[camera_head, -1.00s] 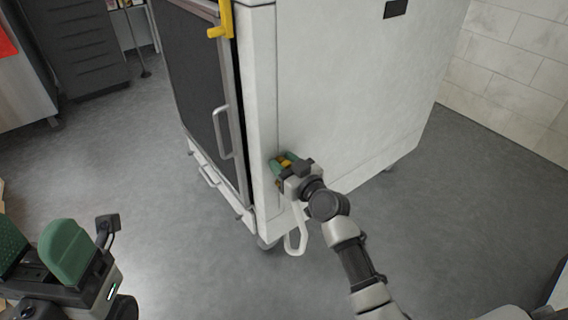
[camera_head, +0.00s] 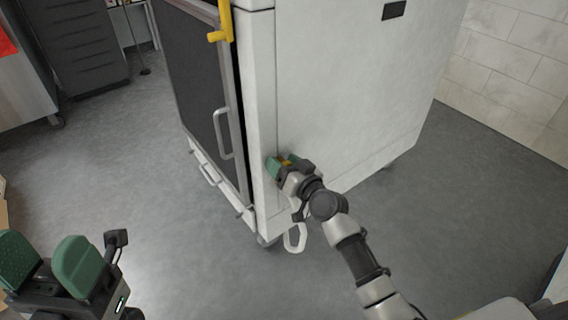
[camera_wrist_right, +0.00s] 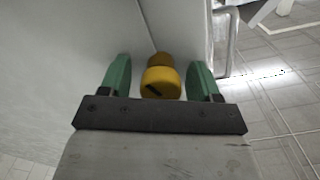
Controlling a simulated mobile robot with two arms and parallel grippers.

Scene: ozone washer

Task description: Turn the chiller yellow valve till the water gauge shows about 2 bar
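The yellow valve (camera_wrist_right: 160,82) is a round knob with a dark slot, low on the chiller's side, near a vertical panel seam. In the right wrist view, the green fingers of my right gripper (camera_wrist_right: 160,80) stand on either side of it. In the head view, my right gripper (camera_head: 283,164) is at the lower front corner of the white chiller (camera_head: 335,90) and mostly hides the valve. My left gripper (camera_head: 48,262) is open and empty at lower left. I see no water gauge.
The chiller has a dark front door with a light handle (camera_head: 223,133) and a yellow lever (camera_head: 219,35) at the top. A white loop (camera_head: 294,240) hangs below my right wrist. Dark drawers (camera_head: 78,40) stand at the back left. Grey floor (camera_head: 140,180) is clear in front.

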